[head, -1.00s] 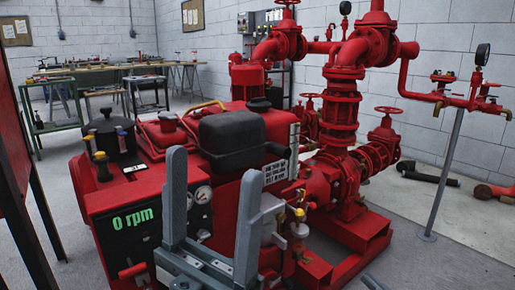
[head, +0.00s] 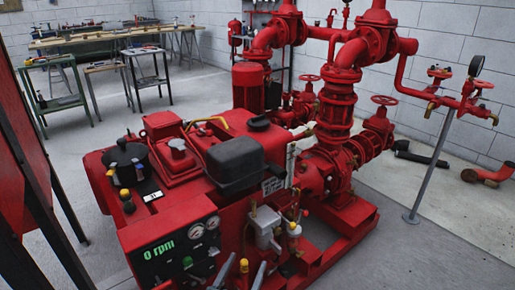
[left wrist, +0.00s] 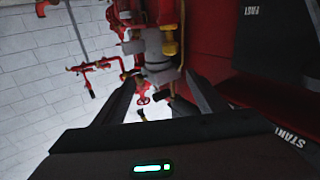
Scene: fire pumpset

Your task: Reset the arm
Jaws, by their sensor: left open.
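My left gripper (head: 240,273) shows only as two grey fingertips at the bottom edge of the head view, in front of the red pumpset's (head: 215,200) control panel. Its fingers are apart and nothing is seen between them. In the left wrist view, the open left gripper (left wrist: 160,85) has its two dark fingers spread, with pump fittings beyond them. The rest of my left arm is out of the head view. My right gripper is not in view. The panel display (head: 159,250) reads 0 rpm.
Red pipes and valves (head: 340,110) rise behind the engine. A gauge stand (head: 435,165) is at the right. Workbenches (head: 120,40) stand at the back left. A dark red panel (head: 30,150) is at the left edge.

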